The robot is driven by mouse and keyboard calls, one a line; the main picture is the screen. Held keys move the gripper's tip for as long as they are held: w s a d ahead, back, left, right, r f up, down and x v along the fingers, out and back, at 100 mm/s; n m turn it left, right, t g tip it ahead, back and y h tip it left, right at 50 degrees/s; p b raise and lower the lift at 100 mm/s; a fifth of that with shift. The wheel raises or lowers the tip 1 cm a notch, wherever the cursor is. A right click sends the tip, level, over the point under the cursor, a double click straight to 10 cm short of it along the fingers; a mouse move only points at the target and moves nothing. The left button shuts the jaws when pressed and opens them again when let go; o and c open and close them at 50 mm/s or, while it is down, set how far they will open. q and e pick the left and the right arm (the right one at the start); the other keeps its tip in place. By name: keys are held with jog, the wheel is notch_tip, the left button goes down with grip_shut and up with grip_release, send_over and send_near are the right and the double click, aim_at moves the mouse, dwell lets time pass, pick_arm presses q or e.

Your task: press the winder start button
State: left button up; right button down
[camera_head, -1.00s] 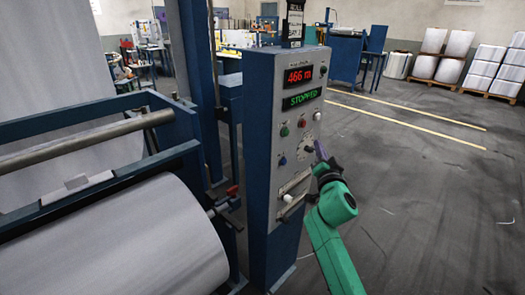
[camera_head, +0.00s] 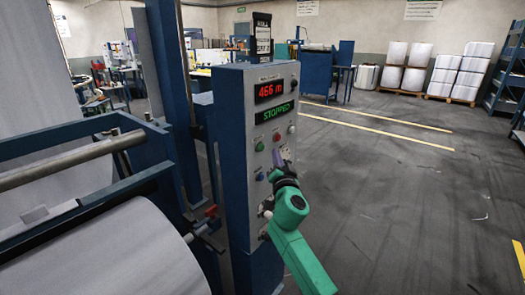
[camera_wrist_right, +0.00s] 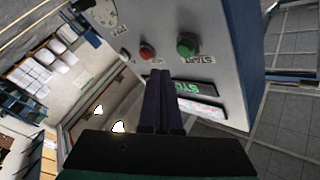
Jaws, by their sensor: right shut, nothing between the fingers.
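The winder control box is a grey-faced blue cabinet (camera_head: 233,160) in the middle of the head view. Its green start button (camera_head: 259,147) sits below the lit STOPPED display (camera_head: 274,112), with a red button (camera_head: 276,136) to its right. In the right wrist view the green button (camera_wrist_right: 187,44) has a START label beside it, and the red button (camera_wrist_right: 147,52) is to its left. My right gripper (camera_head: 285,153) is shut and empty, in front of the panel, right of and slightly lower than the green button, apart from it. Its dark fingers (camera_wrist_right: 163,75) point toward the panel. My left gripper is out of view.
A red display (camera_head: 269,91) reads 466 m. A blue button (camera_head: 260,176) is lower on the panel. A large white roll (camera_head: 110,255) in a blue frame stands at left. Open floor (camera_head: 400,200) lies to the right, with stacked white rolls behind.

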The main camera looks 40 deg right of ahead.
aim_at(261, 148)
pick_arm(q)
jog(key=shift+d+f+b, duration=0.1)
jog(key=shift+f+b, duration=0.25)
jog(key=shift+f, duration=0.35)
pick_arm(e)
jog(key=shift+w+a, duration=0.2)
jog(key=shift+w, duration=0.35)
jog(key=shift+w+a, duration=0.2)
jog(key=shift+w, duration=0.35)
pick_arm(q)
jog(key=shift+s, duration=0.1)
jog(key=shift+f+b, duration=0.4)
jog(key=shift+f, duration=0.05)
pick_arm(e)
jog(key=shift+w+a, duration=0.1)
jog(key=shift+w, duration=0.3)
